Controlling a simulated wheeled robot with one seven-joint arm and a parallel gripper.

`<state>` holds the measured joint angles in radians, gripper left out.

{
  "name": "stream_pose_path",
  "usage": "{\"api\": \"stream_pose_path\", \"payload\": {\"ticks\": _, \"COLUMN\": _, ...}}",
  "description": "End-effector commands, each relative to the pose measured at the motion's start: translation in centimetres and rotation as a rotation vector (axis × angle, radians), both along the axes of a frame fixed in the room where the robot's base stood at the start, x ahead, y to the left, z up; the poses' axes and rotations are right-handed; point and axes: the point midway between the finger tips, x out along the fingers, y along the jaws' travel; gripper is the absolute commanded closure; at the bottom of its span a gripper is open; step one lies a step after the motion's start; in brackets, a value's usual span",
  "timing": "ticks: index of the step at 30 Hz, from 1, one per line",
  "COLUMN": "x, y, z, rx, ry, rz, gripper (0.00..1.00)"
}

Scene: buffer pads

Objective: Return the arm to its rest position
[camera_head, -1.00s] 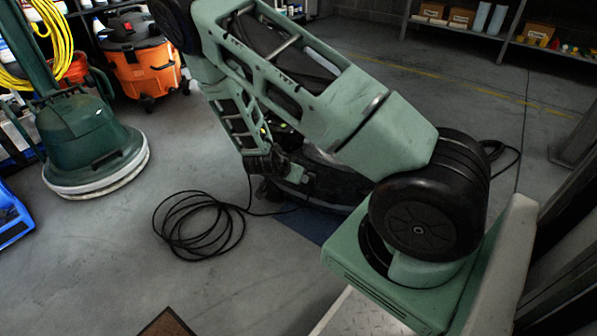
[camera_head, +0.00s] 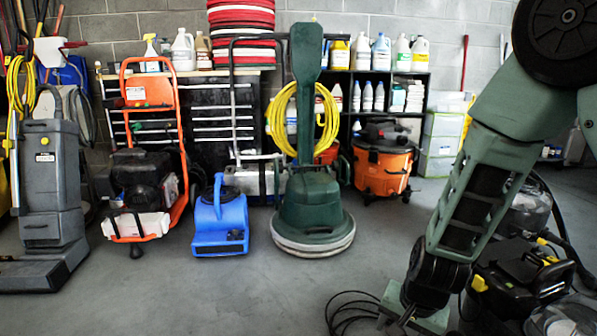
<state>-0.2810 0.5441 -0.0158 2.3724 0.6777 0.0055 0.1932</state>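My green and black arm (camera_head: 482,190) hangs down on the right side of the head view, bent at a large black joint near the top right corner. Its black wrist (camera_head: 436,278) is low, near the bottom edge.
A green floor buffer (camera_head: 312,205), a blue blower (camera_head: 220,220) and an orange vacuum (camera_head: 383,165) stand left of the arm. Red pads (camera_head: 241,35) are stacked at the back. A black and yellow machine (camera_head: 520,280) is close on the right. A black cable (camera_head: 350,312) lies by the gripper.

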Motion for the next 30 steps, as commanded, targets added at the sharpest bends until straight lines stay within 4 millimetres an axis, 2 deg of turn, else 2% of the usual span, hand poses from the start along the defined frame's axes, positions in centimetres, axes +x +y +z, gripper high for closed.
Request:
{"api": "stream_pose_path", "payload": {"ticks": 1, "x": -1.4, "y": 2.7, "z": 2.4, "rx": 0.039, "ry": 0.005, "rz": 0.126, "gripper": 0.43}}
{"api": "stream_pose_path", "payload": {"ticks": 3, "x": -4.0, "y": 5.7, "z": 5.1, "rx": 0.072, "ry": 0.024, "rz": 0.31, "gripper": 0.43}}
{"api": "stream_pose_path", "payload": {"ticks": 7, "x": -9.4, "y": 9.0, "z": 9.4, "rx": 0.078, "ry": 0.053, "rz": 0.633, "gripper": 0.43}}
{"api": "stream_pose_path", "payload": {"ticks": 12, "x": -15.0, "y": 9.7, "z": 12.8, "rx": 0.015, "ry": 0.08, "rz": 0.944, "gripper": 0.43}}
{"api": "stream_pose_path", "payload": {"ticks": 18, "x": -19.5, "y": 8.6, "z": 15.2, "rx": -0.103, "ry": 0.106, "rz": 1.21, "gripper": 0.43}}
{"api": "stream_pose_path", "payload": {"ticks": 20, "x": -20.7, "y": 8.0, "z": 15.8, "rx": -0.148, "ry": 0.112, "rz": 1.279, "gripper": 0.43}}
{"api": "stream_pose_path", "payload": {"ticks": 21, "x": -20.6, "y": 8.0, "z": 17.2, "rx": -0.146, "ry": 0.119, "rz": 1.276, "gripper": 0.43}}
{"api": "stream_pose_path", "payload": {"ticks": 30, "x": -20.4, "y": 8.1, "z": 23.3, "rx": -0.14, "ry": 0.119, "rz": 1.267, "gripper": 0.43}}
